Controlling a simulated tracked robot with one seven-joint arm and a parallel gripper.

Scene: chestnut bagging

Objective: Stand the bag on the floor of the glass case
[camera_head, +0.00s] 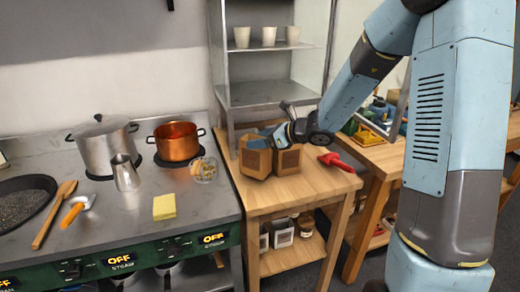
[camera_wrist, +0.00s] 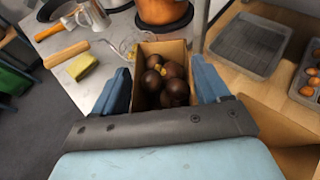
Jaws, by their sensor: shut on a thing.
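My gripper (camera_head: 270,143) is shut on an open brown paper bag (camera_head: 255,162) at the back left of the wooden table. In the wrist view the bag (camera_wrist: 147,47) stands between the two blue fingers (camera_wrist: 160,92), with several dark chestnuts (camera_wrist: 168,82) inside. I cannot tell whether its base touches the table. The glass case (camera_head: 226,60) stands behind the table. Its bare floor (camera_head: 268,92) is above and behind the bag, and cups stand on its upper shelf.
A second brown bag (camera_head: 288,160) stands close to the right of the held one. A red-handled tool (camera_head: 336,161) lies on the wooden table (camera_head: 290,197). The stove counter at left holds a copper pot (camera_head: 177,141) and a yellow sponge (camera_head: 164,207).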

